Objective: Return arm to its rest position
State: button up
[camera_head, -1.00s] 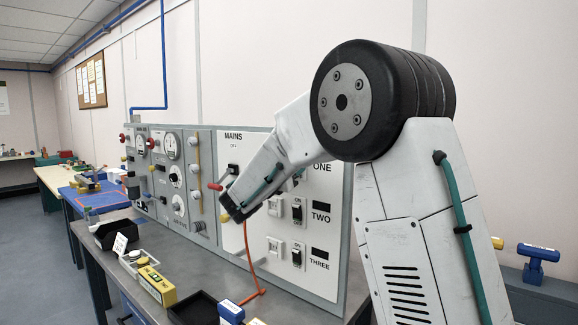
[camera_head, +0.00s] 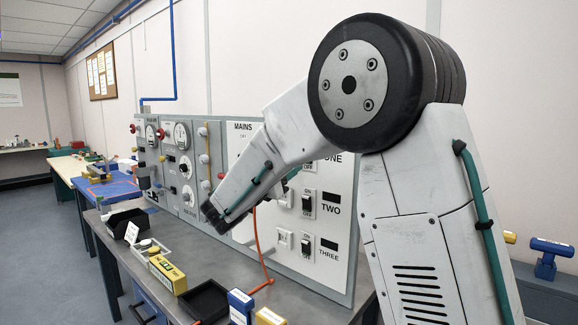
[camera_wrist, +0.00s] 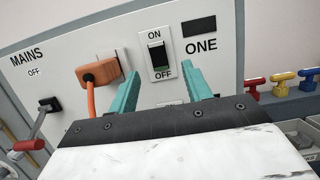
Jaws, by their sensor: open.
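My arm reaches over the bench in front of the switch panel (camera_head: 232,150). In the wrist view my gripper (camera_wrist: 162,92) is open, its two teal fingers apart with nothing between them.
The grey bench (camera_head: 240,262) carries a black bin (camera_head: 126,222), a yellow box (camera_head: 168,275), a black tray (camera_head: 204,300) and a blue block (camera_head: 240,305). A red-handled lever (camera_wrist: 28,146) juts from the panel at the left. Coloured T-handles (camera_wrist: 282,80) stand at the right.

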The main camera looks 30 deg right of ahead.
dwell(0.4)
jog(key=s+d+f+m+g+y, duration=0.2)
jog(key=s+f+m+g+y, duration=0.3)
jog(key=s, duration=0.4)
jog(key=s+d+f+m+g+y, duration=0.1)
jog(key=s+f+m+g+y, duration=0.2)
jog(key=s+f+m, duration=0.5)
jog(key=s+a+f+m+y, duration=0.1)
jog(key=s+a+m+y, duration=0.3)
jog(key=s, duration=0.7)
jog(key=s+a+m+t+y, duration=0.1)
jog(key=s+a+m+y, duration=0.4)
jog(key=s, duration=0.7)
jog(key=a+y, duration=0.2)
jog(key=shift+f+y, duration=0.35)
jog(key=shift+y, duration=0.05)
